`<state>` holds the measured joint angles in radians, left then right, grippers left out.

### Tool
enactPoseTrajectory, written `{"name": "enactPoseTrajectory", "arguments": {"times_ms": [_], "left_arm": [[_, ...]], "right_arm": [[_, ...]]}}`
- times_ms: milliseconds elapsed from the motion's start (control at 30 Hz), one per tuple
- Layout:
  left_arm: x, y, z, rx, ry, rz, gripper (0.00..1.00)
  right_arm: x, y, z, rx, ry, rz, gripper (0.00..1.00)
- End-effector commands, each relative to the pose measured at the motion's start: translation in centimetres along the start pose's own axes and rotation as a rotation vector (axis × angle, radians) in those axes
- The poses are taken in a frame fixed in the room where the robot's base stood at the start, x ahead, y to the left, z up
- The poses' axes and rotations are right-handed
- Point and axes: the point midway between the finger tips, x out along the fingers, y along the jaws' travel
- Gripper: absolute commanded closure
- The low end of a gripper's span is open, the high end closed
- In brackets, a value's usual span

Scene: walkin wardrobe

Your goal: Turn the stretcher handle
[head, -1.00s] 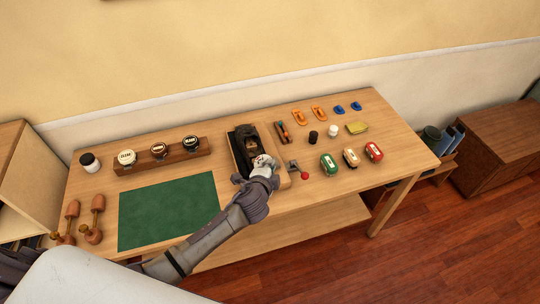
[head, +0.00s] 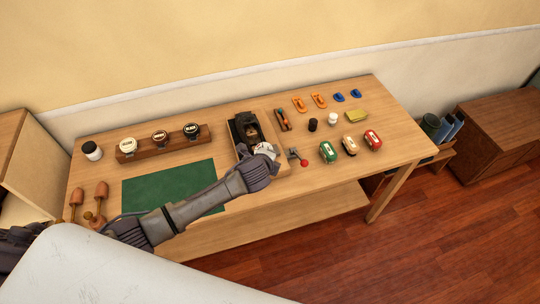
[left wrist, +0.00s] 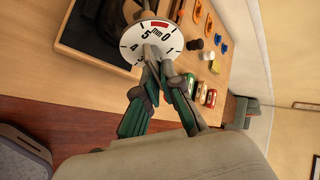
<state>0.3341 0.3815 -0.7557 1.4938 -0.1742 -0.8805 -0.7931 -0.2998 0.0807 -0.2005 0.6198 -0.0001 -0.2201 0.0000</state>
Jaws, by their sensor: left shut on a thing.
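The stretcher (head: 246,130) is a dark shoe-shaped device on a wooden base at the middle of the table. At its near end is a white round dial (left wrist: 170,37) marked in mm, with numbers and a red mark. A grey handle (left wrist: 149,42) lies across the dial's middle and is partly hidden by my fingers. My left gripper (left wrist: 157,66) is shut on this handle; in the head view it is at the stretcher's near end (head: 268,153). A small lever with a red knob (head: 304,162) stands just right of it.
The wooden table (head: 215,233) also bears a green mat (head: 165,188), a rack of round tins (head: 160,149), shoe trees (head: 101,190), and green, cream and red brushes (head: 372,140). A cabinet (head: 500,130) stands to the right. Floor is clear in front.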

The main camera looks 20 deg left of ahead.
Motion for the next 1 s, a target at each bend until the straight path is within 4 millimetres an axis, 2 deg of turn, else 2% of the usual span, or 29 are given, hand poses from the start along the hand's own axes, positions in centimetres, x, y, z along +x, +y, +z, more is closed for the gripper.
{"name": "enactPoseTrajectory", "arguments": {"times_ms": [300, 333, 467, 833, 1000], "left_arm": [[0.1, 0.2, 0.2, 0.001, -0.005, 0.005, 1.00], [0.1, 0.2, 0.2, 0.001, -0.005, 0.005, 0.90], [0.1, 0.1, 0.2, 0.001, -0.005, 0.003, 0.69], [-0.3, 0.0, 0.0, 0.000, 0.000, -0.001, 0.69], [-2.4, 0.1, 0.1, 0.000, 0.000, -0.001, 0.69]], "right_arm": [[0.0, -0.2, 0.0, 0.001, 0.001, -0.003, 0.60], [0.0, -0.2, 0.0, 0.001, 0.001, -0.003, 0.60], [0.0, -0.2, 0.0, 0.001, 0.000, -0.003, 0.60], [0.0, 0.1, 0.1, 0.000, 0.000, 0.001, 0.60], [0.0, 0.0, 0.0, 0.001, 0.000, 0.000, 0.60]]}}
